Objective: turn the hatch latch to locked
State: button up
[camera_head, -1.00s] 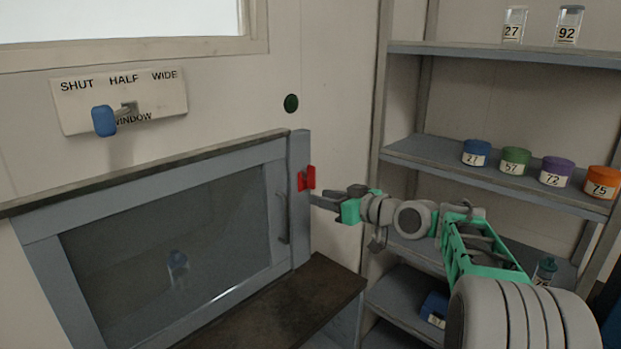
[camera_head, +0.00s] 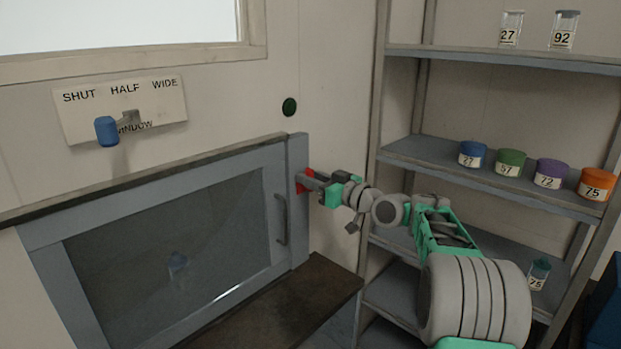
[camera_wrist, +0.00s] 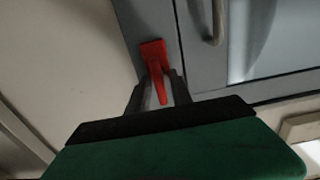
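The red hatch latch (camera_head: 303,181) is on the right post of the hatch frame, partly hidden behind my fingers in the head view. In the wrist view the latch (camera_wrist: 153,48) shows a wide red end on the grey frame and a narrow red lever pointing toward my gripper. My gripper (camera_head: 311,181) is at the latch. In the wrist view my gripper (camera_wrist: 162,80) has its two dark fingers apart, one on each side of the lever, with a gap visible. The hatch (camera_head: 165,240) looks closed, its glass pane dark.
A grey bar handle (camera_head: 281,220) stands left of the latch. A dark ledge (camera_head: 300,300) juts out below the hatch. A shelf rack (camera_head: 420,150) with several labelled jars is on the right. A window lever (camera_head: 107,130) and a green button (camera_head: 289,107) are on the wall.

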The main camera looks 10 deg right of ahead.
grip_shut()
jog(key=shift+m, duration=0.3)
jog(key=m, duration=0.3)
jog(key=shift+d+m+p, duration=0.1)
jog(key=shift+m+p, duration=0.2)
jog(key=shift+p, duration=0.05)
jog(key=m+p, duration=0.2)
jog(key=m, duration=0.2)
jog(key=shift+w+d+m, duration=0.1)
jog(key=shift+w+m, duration=0.05)
jog(key=shift+m, duration=0.15)
jog(key=shift+d+f+m+p, duration=0.15)
jog(key=shift+m+p, duration=1.25)
jog(key=shift+m, duration=0.85)
jog(key=shift+a+f+m+p, duration=0.1)
jog(key=shift+m+p, duration=1.3)
jog(key=shift+m, duration=0.85)
